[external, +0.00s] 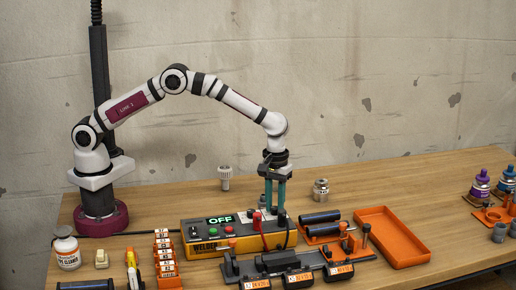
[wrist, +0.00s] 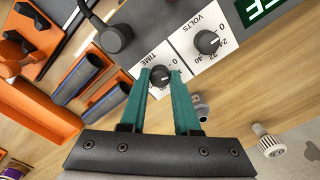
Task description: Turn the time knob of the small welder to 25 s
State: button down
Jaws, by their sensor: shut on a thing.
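The small welder (external: 205,249) is a yellow and grey box on the table in the external view, with a lit green OFF display (external: 221,219). My gripper (external: 275,210) points down at the right part of its top panel. In the wrist view my gripper's teal fingers (wrist: 161,78) are shut on the dark time knob (wrist: 160,73), one finger on each side. The fingers cover part of the TIME scale, so the knob's setting cannot be read. The volts knob (wrist: 207,42) sits beside it on its own white scale, apart from the fingers.
An orange rack with dark pipes (external: 322,217) and an empty orange tray (external: 392,236) stand to the right. The table behind is mostly clear.

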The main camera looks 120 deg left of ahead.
jog(key=m, duration=1.4)
jog(key=shift+m, duration=0.3)
jog(key=m, duration=0.3)
jog(key=shift+m, duration=0.3)
jog(key=m, duration=0.3)
jog(key=shift+m, duration=0.3)
jog(key=m, duration=0.6)
jog(key=shift+a, duration=0.1)
jog(key=shift+m, duration=0.3)
jog(key=c, duration=0.6)
grip_release()
jog(key=shift+c, duration=0.2)
